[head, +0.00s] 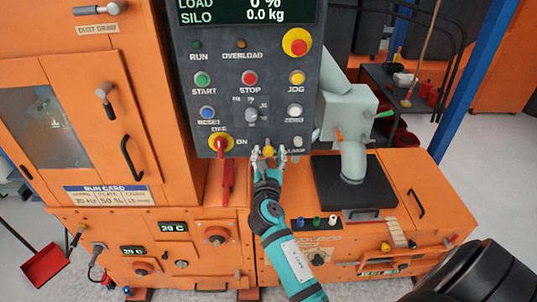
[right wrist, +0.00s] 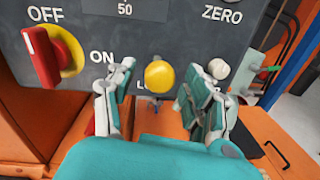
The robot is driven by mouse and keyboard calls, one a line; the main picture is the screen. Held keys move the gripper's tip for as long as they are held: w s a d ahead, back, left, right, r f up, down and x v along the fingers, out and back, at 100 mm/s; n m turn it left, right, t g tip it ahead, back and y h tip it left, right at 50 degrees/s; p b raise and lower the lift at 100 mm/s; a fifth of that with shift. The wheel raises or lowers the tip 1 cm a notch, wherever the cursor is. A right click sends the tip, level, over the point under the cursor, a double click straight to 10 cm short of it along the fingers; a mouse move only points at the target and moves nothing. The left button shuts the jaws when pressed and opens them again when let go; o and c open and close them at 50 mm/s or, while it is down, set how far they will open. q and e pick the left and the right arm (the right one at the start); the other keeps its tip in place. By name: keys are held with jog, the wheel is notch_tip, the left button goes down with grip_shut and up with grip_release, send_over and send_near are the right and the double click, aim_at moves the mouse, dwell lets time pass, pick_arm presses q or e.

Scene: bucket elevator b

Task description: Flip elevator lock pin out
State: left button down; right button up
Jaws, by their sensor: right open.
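A yellow round knob (right wrist: 160,75), which I take to be the lock pin's knob, sits at the lower edge of the grey control panel. A partly hidden label starting "LO" is beside it. The knob also shows in the head view (head: 268,151). My right gripper (head: 268,156) is open, with one finger on each side of the knob; in the right wrist view (right wrist: 156,80) gaps show between the fingers and the knob. How far the pin stands out cannot be told. My left gripper is not in view.
The grey control panel (head: 222,95) carries several buttons. A white button (right wrist: 218,69) is close to the right finger. Orange machine body (head: 215,215) lies below.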

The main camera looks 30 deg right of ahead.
jog(key=v, duration=1.2)
jog(key=s+a+f+m+g+y, duration=0.2)
jog(key=a+f+m+y, duration=0.1)
jog(key=f, duration=0.9)
jog(key=s+a+f+m+g+y, duration=0.2)
jog(key=a+f, duration=0.1)
jog(key=f, duration=0.8)
jog(key=s+a+f+m+g+y, duration=0.1)
jog(key=s+a+f+m+y, duration=0.15)
jog(key=f, duration=0.95)
jog(key=s+a+f+m+g+y, duration=0.15)
jog(key=s+f+m+g, duration=0.4)
jog(key=s+f, duration=0.75)
jog(key=s+d+f+m+g, duration=0.1)
jog(key=s+f+m, duration=0.2)
jog(key=s, duration=0.4)
jog(key=s+d+f+m+g+y, duration=0.1)
jog(key=s+d+f+m, duration=0.1)
jog(key=s+m, duration=0.3)
jog(key=s+d+f+m+g, duration=0.1)
jog(key=s+f+m, duration=0.2)
jog(key=s, duration=0.6)
jog(key=shift+d+f+m, duration=0.2)
jog(key=shift+f+m, duration=0.2)
jog(key=shift+f, duration=0.15)
